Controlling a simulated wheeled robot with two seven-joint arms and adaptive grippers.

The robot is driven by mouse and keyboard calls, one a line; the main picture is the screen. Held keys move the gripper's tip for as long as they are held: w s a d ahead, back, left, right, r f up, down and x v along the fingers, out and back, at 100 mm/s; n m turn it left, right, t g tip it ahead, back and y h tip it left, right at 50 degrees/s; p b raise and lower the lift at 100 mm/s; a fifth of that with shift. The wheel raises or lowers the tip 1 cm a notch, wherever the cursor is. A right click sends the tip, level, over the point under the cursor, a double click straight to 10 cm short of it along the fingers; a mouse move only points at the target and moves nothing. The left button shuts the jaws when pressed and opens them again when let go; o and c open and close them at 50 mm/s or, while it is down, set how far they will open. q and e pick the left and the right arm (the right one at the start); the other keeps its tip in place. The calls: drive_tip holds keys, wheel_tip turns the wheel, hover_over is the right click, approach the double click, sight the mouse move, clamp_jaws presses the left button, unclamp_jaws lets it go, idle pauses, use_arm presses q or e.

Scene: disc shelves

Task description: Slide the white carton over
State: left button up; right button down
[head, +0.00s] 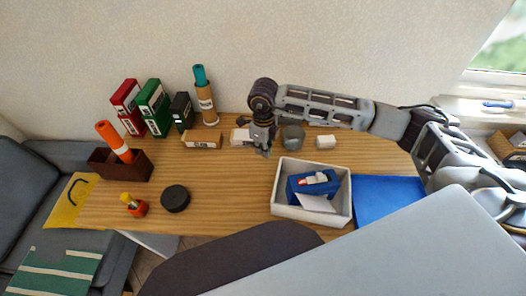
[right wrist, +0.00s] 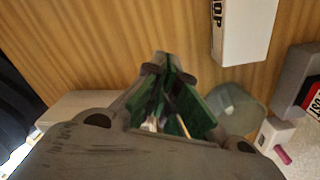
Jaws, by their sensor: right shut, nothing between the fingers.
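The white carton (head: 240,137) lies on the wooden table, just left of my right gripper, which partly covers its right end. My right gripper (head: 264,151) points down close beside it. In the right wrist view the fingers (right wrist: 168,62) are together with nothing between them, over bare wood. A white box with dark letters (right wrist: 245,35) shows there at the upper right, apart from the fingers; I cannot tell surely that it is the same carton. My left gripper is not in view.
A tan carton (head: 202,141) lies left of the white one. A grey cup (head: 293,137) and a small white box (head: 326,142) stand to the right. A white tray (head: 281,211) with a blue item is in front. Binders (head: 152,105) stand back left. Bare wood lies before the cartons.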

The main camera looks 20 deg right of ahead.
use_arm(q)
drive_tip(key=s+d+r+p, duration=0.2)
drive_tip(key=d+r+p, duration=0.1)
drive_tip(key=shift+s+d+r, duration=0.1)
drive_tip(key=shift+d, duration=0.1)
use_arm(e)
wheel_tip(320, 180, up, 8)
idle(0.6)
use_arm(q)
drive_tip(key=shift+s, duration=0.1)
use_arm(e)
drive_tip(key=shift+a+f, duration=0.1)
